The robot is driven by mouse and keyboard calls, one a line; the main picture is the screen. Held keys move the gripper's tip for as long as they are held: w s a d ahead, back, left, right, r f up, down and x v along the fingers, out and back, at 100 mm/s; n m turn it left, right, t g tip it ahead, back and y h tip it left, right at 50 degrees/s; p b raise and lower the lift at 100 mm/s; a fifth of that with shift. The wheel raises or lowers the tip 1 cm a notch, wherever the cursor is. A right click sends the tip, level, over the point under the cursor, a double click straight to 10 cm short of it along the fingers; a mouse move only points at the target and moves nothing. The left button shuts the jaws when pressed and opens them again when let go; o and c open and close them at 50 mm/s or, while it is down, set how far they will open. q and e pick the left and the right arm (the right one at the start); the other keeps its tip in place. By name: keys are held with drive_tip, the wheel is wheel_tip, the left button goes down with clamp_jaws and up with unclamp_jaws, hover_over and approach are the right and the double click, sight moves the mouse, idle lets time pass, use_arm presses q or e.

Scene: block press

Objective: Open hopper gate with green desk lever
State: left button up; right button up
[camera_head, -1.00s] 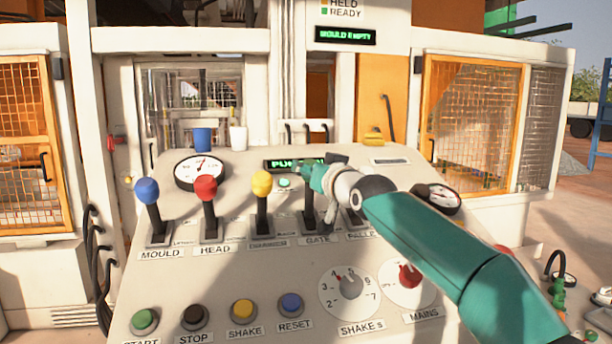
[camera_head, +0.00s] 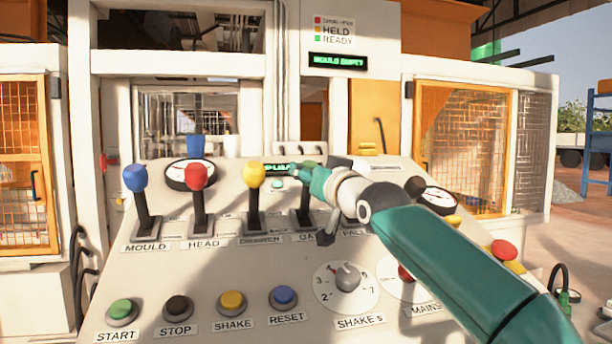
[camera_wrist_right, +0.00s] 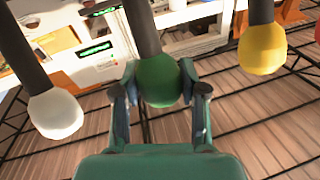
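The green desk lever (camera_head: 305,207) stands in its slot above the partly covered gate label, right of the yellow lever. Its shaft shows in the head view, while its knob is mostly hidden by my right gripper (camera_head: 310,170). In the right wrist view the green knob (camera_wrist_right: 160,88) sits between the two fingers of my right gripper (camera_wrist_right: 159,70). The fingertips close in on both sides of the knob and appear to touch it. My left gripper is not in view.
Blue (camera_head: 135,178), red (camera_head: 196,177) and yellow (camera_head: 254,175) levers stand in a row to the left. A white knob (camera_wrist_right: 55,114) hangs close by in the wrist view. Push buttons and dials line the desk's front. A display (camera_head: 337,61) reads MOULD EMPTY.

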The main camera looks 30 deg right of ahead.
drive_tip(key=o, duration=0.4)
drive_tip(key=shift+s, duration=0.1)
drive_tip(key=s+f, duration=0.1)
drive_tip(key=s, duration=1)
drive_tip(key=shift+s+a+f, duration=0.3)
drive_tip(key=shift+s+f, duration=0.05)
